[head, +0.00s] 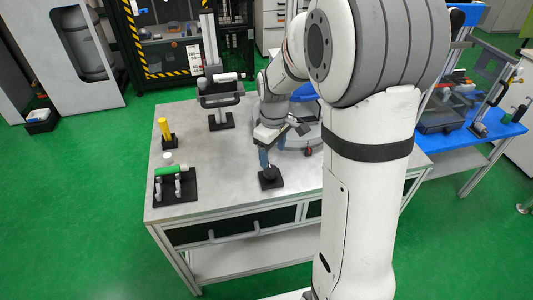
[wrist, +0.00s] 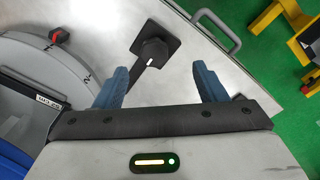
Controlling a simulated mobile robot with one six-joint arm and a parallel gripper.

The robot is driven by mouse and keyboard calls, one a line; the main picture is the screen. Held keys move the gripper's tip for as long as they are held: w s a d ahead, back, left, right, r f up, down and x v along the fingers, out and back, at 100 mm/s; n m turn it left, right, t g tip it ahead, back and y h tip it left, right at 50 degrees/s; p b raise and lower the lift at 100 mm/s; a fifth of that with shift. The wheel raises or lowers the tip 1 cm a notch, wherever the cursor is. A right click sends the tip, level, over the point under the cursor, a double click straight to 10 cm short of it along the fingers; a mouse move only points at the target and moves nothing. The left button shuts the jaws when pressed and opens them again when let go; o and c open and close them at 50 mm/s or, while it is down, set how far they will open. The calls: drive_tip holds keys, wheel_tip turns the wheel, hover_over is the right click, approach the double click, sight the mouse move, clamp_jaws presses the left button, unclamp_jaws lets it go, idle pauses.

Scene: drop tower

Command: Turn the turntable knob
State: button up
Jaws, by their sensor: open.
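A black knob (wrist: 152,52) with a white mark stands on a black square plate (wrist: 165,33) in the wrist view. In the head view its plate (head: 271,179) lies near the table's front edge. My gripper (wrist: 162,84) is open, with its two blue fingers apart and nothing held. The knob is ahead of the fingertips, roughly between their lines. In the head view my gripper (head: 264,158) is just above the plate and hides most of the knob. The round grey turntable (wrist: 88,85) with number marks is at the left in the wrist view, with a small red-and-black part (wrist: 58,36).
On the table (head: 226,160) in the head view are a yellow cylinder (head: 165,129), a green-handled item on a black holder (head: 177,190) and a grey stand (head: 221,122). A blue table (head: 494,132) stands at the right.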

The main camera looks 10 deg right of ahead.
sight(271, 169)
drive_tip(key=shift+w+f+n, duration=0.4)
drive_tip(key=shift+w, duration=0.4)
drive_tip(key=shift+w+f, duration=0.1)
drive_tip(key=shift+f, duration=0.2)
wheel_tip(271, 169, down, 8)
drive_tip(key=shift+r, duration=0.25)
drive_tip(key=shift+c, duration=0.2)
drive_tip(key=c, duration=0.9)
drive_tip(key=shift+a, duration=0.15)
drive_tip(key=shift+c, duration=0.3)
